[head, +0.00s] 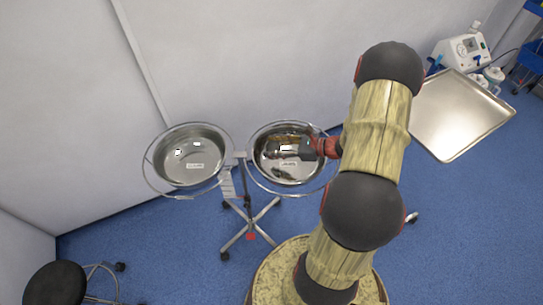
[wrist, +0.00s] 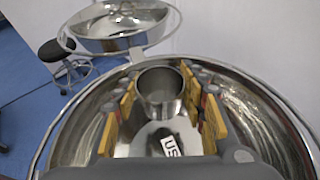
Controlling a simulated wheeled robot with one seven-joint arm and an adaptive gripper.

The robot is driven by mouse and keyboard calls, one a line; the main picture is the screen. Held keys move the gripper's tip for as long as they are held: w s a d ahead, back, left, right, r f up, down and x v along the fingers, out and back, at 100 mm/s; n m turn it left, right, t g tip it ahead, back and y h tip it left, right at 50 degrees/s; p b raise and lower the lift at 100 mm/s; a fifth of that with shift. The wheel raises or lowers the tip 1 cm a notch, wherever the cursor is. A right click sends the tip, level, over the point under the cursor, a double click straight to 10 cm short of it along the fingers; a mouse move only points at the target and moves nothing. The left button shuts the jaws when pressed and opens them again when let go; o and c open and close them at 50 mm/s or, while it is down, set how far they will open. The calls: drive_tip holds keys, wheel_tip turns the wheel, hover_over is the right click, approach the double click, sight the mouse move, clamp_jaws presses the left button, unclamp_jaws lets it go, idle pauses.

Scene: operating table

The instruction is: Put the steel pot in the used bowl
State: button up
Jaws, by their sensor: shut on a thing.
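The used bowl (head: 296,178) is the right-hand steel bowl of a two-bowl stand, and its label is partly readable as "US" in the wrist view (wrist: 100,150). My gripper (head: 290,149) reaches into this bowl from the right. In the wrist view, the steel pot (wrist: 160,95), a small shiny round cup, stands upright between the yellow finger pads of my gripper (wrist: 165,100), which is shut on it. The pot is inside the bowl's outline. I cannot tell whether it touches the bowl's floor. In the head view my gripper largely hides the pot.
A second steel bowl (head: 190,160) hangs on the left of the same stand, with a label too small to read. A steel tray (head: 460,115) is at the right. A black stool (head: 55,284) stands at lower left. A white wall is close behind the bowls.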

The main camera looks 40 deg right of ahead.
drive_tip(key=f, duration=0.1)
drive_tip(key=f+b, duration=0.2)
drive_tip(key=shift+w+a+f, duration=0.3)
drive_tip(key=shift+a+f, duration=0.05)
drive_tip(key=shift+f, duration=0.15)
drive_tip(key=shift+f, duration=0.4)
drive_tip(key=shift+f+b, duration=0.15)
drive_tip(key=shift+b, duration=0.15)
drive_tip(key=o, duration=1.1)
drive_tip(key=shift+c, duration=0.2)
